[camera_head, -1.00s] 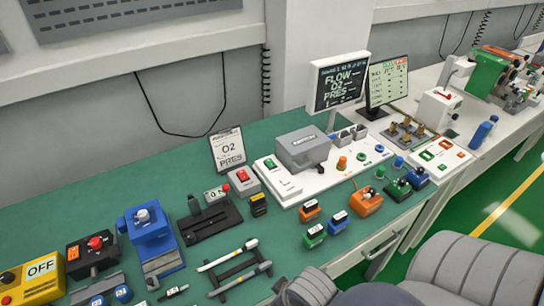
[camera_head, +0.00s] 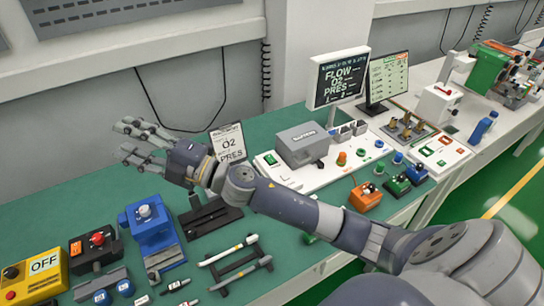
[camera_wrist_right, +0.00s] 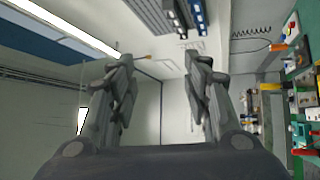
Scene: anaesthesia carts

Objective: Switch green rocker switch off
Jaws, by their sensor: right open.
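A small green rocker switch (camera_head: 270,159) sits at the left end of the white panel (camera_head: 292,181), beside the grey boxed device. A second green-framed switch (camera_head: 427,152) is on the white panel at the right, near a red one; I cannot tell which is meant. My left gripper is not in view.
My right arm crosses above the bench and hides some of its middle. An O2 PRES sign (camera_head: 228,145), a blue device (camera_head: 150,232), a yellow OFF box (camera_head: 45,264) and a monitor (camera_head: 338,80) stand on the green bench top (camera_head: 55,212). The back left of the bench is clear.

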